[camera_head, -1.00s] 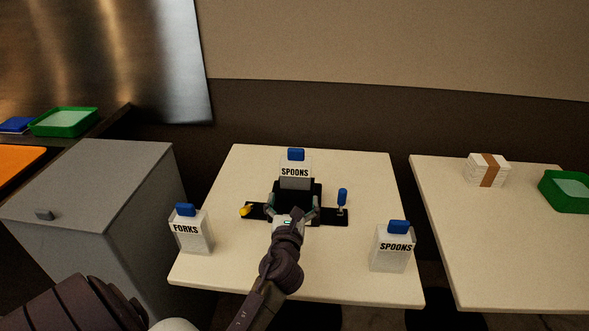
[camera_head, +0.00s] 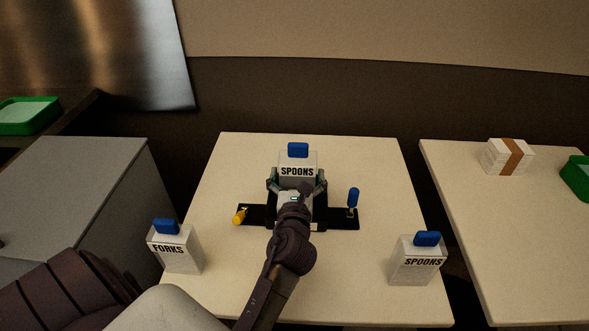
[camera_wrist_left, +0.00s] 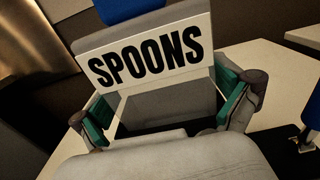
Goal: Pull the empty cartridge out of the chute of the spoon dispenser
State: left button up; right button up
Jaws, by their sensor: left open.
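The spoon dispenser is a black stand (camera_head: 258,214) in the middle of the table, with a yellow knob (camera_head: 239,216) on its left and a blue-topped lever (camera_head: 353,198) on its right. A grey cartridge labelled SPOONS (camera_head: 297,172), with a blue top (camera_head: 298,150), stands upright in it. My left gripper (camera_head: 297,183) is open in front of the cartridge, its fingers spread to either side. In the left wrist view the cartridge (camera_wrist_left: 165,105) lies between the green-padded fingers, and a gap shows at the left finger. My right gripper is not in view.
A FORKS cartridge (camera_head: 176,250) stands at the table's front left, and another SPOONS cartridge (camera_head: 417,262) at the front right. A banded white stack (camera_head: 507,156) and a green tray (camera_head: 577,180) are on the right table. The white table (camera_head: 232,160) is clear around the dispenser.

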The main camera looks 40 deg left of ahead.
aim_at(298, 144)
pick_arm(q)
jog(key=shift+d, duration=0.1)
jog(key=shift+s+r, duration=0.15)
jog(key=shift+s, duration=0.05)
jog(key=shift+c, duration=0.5)
jog(key=c, duration=0.8)
notch_tip(298, 144, up, 10)
jog(key=p, duration=0.4)
jog(key=shift+w+r+p, duration=0.1)
jog(key=shift+r+p, duration=0.2)
jog(key=shift+p, duration=0.05)
notch_tip(298, 144, up, 2)
jog(key=p, duration=0.3)
jog(key=shift+r, duration=0.25)
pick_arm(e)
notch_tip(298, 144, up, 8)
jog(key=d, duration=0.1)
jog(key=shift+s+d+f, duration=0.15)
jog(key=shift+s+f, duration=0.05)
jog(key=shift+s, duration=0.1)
